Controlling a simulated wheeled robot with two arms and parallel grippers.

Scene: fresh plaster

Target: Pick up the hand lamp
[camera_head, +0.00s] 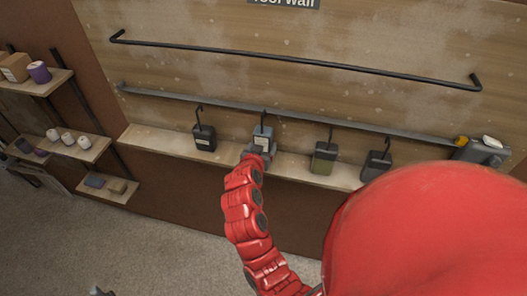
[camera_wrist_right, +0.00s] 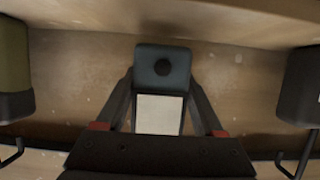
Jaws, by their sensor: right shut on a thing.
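The hand lamp (camera_head: 263,134) is a small blue-grey box with a pale label, hanging from a hook on the wall rail in the head view. In the right wrist view the lamp (camera_wrist_right: 162,58) shows a dark round spot and the white label. My right gripper (camera_head: 257,151) is at the lamp, its fingers (camera_wrist_right: 162,85) shut on the lamp's two sides. Its hook is hidden in the wrist view. A small grey piece at the bottom left edge of the head view may be my left gripper (camera_head: 100,291); its jaws cannot be made out.
A black box (camera_head: 204,137) hangs to the left. An olive box (camera_head: 324,158) and a dark grey box (camera_head: 376,166) hang to the right. A grey device (camera_head: 482,152) sits at the rail's right end. Shelves (camera_head: 80,148) stand left.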

